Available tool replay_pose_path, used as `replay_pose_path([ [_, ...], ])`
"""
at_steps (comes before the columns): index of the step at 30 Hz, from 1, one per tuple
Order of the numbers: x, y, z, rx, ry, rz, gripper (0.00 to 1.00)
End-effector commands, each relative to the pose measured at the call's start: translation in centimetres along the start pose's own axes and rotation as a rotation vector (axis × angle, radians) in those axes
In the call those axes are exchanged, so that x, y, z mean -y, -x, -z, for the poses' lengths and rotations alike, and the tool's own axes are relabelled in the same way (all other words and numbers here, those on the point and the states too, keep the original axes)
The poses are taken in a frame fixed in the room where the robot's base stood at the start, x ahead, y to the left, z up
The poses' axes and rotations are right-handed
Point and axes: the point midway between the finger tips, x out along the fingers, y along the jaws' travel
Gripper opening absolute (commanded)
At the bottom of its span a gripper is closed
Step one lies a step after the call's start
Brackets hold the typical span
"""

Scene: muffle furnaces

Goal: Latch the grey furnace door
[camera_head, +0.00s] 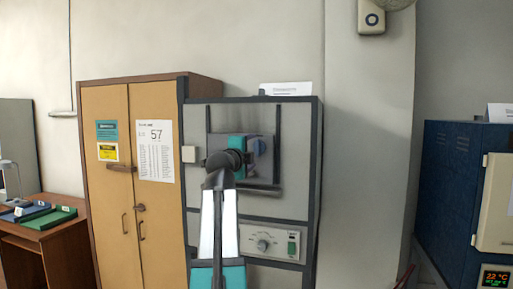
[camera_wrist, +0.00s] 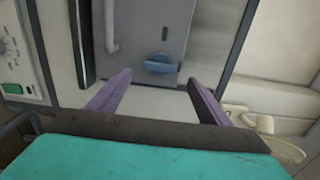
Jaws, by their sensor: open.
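The grey furnace (camera_head: 304,192) stands in the middle of the head view in a dark frame. Its grey door (camera_head: 219,122) is partly hidden by my arm; I cannot tell if it sits fully closed. In the wrist view, which looks turned sideways, the door (camera_wrist: 140,30) carries a blue latch knob (camera_wrist: 158,64), its bar lying across the picture. A grey handle bar (camera_wrist: 111,28) is left of it. My gripper (camera_wrist: 160,79) is open and empty, its purple fingers either side of the knob's line and apart from it. In the head view, my gripper (camera_head: 250,150) is before the door.
The control panel (camera_head: 266,241) is below the door. A wooden cabinet (camera_head: 107,200) stands close on the left. A blue furnace (camera_head: 448,180) is at the right, past a stretch of bare wall. A desk (camera_head: 60,238) with folders is at far left.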

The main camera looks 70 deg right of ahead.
Motion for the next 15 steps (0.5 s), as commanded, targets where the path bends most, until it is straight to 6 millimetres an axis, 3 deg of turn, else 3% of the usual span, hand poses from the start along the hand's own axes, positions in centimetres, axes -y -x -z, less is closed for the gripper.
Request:
replay_pose_path([
  [9, 0.2, -4.7, 0.0, 0.0, -0.001, -0.001, 0.72],
  [15, 0.1, -6.6, -0.1, 0.001, 0.0, 0.0, 0.72],
])
